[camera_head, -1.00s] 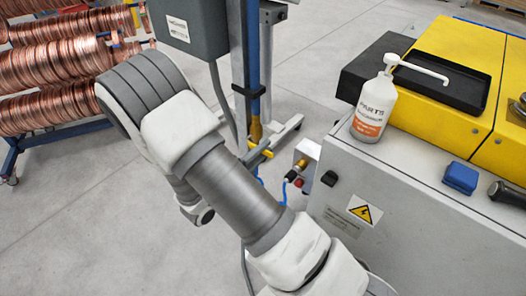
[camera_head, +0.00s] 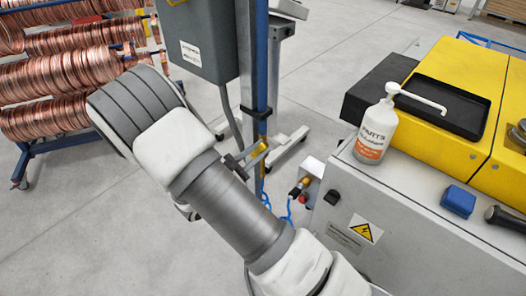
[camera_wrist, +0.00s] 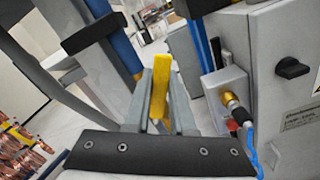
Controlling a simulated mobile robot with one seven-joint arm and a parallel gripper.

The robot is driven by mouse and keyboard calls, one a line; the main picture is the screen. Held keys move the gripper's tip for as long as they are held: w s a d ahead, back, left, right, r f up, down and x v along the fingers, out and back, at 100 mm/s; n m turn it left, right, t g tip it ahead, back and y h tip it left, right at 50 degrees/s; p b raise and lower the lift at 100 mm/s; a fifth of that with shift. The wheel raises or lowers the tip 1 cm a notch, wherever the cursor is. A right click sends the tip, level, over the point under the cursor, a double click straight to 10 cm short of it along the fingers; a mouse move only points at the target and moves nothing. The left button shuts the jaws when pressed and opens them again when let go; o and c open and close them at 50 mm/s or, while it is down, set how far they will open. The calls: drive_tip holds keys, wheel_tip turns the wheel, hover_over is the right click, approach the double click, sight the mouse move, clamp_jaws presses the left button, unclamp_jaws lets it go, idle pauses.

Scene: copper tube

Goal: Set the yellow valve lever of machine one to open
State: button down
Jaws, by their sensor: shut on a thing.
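The yellow valve lever (camera_wrist: 160,88) stands upright in the middle of the wrist view, between the two grey fingers of my gripper (camera_wrist: 160,74). The gripper is shut on it. The lever's lower end and pivot are hidden behind the gripper. In the head view, the yellow lever (camera_head: 257,151) shows small beside the blue pipe, past my arm. My gripper (camera_head: 246,156) is at it there, partly hidden by the arm. I cannot tell the valve's position from these views.
The blue pipe (camera_head: 261,70) and a grey box (camera_head: 205,40) stand close by. A brass fitting with blue hose (camera_wrist: 232,104) sits on the grey machine cabinet (camera_head: 400,225) at right. A white pump bottle (camera_head: 377,130) stands on top. Copper coils (camera_head: 60,80) are at left.

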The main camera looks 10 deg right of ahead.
drive_tip(key=n, duration=0.1)
drive_tip(key=w+a+n+p, duration=0.1)
drive_tip(key=shift+w+r+n, duration=0.2)
drive_tip(key=shift+r+n, duration=0.2)
drive_tip(key=shift+w+a+n+p, duration=0.25)
drive_tip(key=shift+w+n+p, duration=0.1)
drive_tip(key=shift+n, duration=0.35)
drive_tip(key=c, duration=0.8)
unclamp_jaws()
drive_tip(key=shift+o, duration=0.2)
drive_tip(key=shift+a, duration=0.1)
drive_tip(key=b+v, duration=0.2)
drive_tip(key=v, duration=1.5)
drive_tip(key=shift+s+b, duration=0.15)
drive_tip(key=shift+b, duration=0.15)
drive_tip(key=shift+a+r, duration=0.1)
